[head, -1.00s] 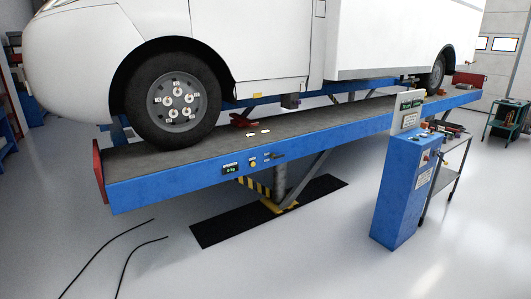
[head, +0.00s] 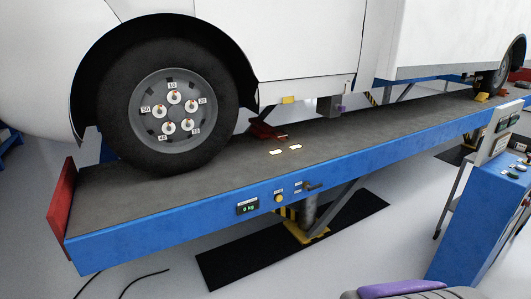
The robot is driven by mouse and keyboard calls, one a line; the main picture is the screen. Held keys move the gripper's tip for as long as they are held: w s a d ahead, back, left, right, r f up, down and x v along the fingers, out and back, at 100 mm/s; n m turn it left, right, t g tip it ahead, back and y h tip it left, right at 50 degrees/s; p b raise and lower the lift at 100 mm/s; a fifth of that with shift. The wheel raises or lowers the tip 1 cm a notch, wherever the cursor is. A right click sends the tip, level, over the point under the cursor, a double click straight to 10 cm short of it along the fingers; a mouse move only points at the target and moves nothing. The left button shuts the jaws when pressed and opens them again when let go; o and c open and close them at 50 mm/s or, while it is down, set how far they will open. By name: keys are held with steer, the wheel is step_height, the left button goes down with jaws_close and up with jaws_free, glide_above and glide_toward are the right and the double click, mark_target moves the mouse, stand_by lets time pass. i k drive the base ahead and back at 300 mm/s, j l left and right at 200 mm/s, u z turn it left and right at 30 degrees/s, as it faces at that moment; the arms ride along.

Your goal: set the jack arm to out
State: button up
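A small dark lever (head: 314,187) sticks out of the blue front side of the lift platform (head: 190,223), beside two tiny labels that are too small to read. It looks like the jack arm's control, but I cannot be sure, and its setting cannot be read. Left of it are a yellow button (head: 279,198) and a display (head: 248,207) reading 0 kg. A dark red piece (head: 265,131) lies on the platform behind the wheel. A purple and grey part, seemingly mine, shows at the bottom edge. My gripper's fingers are not in view.
The white van's wheel (head: 170,110) stands on the platform, with a red end stop (head: 62,210) at left. A blue control cabinet (head: 480,235) stands at right. Cables (head: 140,283) lie at lower left. The floor before the platform is mostly clear.

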mark_target(282, 137)
steer(key=i+j+z, duration=0.1)
steer(key=i, duration=0.45)
steer(key=i+j+z, duration=0.1)
steer(key=i, duration=0.45)
steer(key=i+j, duration=0.25)
steer(key=i, duration=0.3)
steer(key=i+j+z, duration=0.15)
steer(key=i, duration=0.4)
